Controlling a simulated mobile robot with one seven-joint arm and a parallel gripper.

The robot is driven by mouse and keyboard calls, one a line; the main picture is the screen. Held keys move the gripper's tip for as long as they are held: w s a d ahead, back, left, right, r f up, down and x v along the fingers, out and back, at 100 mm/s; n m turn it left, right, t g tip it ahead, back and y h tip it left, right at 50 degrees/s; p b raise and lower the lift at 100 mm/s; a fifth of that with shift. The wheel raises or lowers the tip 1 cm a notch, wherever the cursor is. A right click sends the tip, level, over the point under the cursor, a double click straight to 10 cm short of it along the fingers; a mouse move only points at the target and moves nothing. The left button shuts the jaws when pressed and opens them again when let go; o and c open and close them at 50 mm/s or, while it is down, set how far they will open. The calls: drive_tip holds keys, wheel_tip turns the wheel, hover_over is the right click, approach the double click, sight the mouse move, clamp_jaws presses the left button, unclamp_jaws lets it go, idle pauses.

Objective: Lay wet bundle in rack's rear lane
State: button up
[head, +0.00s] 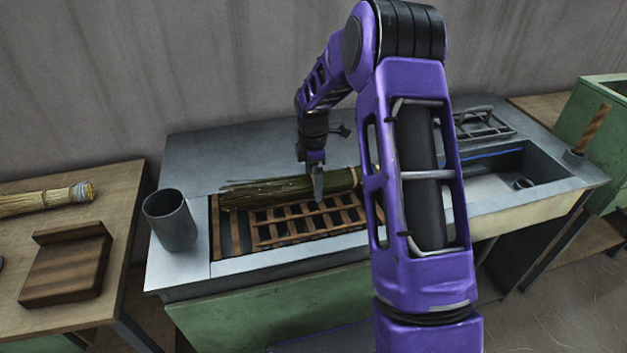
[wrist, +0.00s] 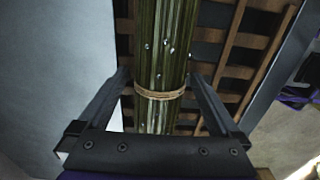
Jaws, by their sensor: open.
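The wet bundle (head: 275,190) is a long sheaf of dark green stalks lying lengthwise along the rear side of the wooden slatted rack (head: 300,225). In the wrist view the bundle (wrist: 165,45) shows water drops and a tan binding band. The rack's slats (wrist: 240,40) show beside it; any contact underneath is hidden. My gripper (head: 315,178) is at the bundle, toward its right part. In the wrist view my gripper (wrist: 159,75) is open, one finger on each side of the bundle near the band, with gaps visible.
A grey metal cup (head: 172,220) stands left of the rack. A sink basin (head: 500,172) and a wire stand (head: 480,124) are at the right. A side table (head: 120,190) at the left holds a dry straw bundle (head: 45,199) and a wooden block (head: 66,270).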

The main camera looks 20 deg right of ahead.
wheel_tip(320, 180, up, 18)
drive_tip(key=p, duration=0.1)
drive_tip(key=shift+f+p, duration=0.25)
drive_tip(key=shift+p, duration=0.15)
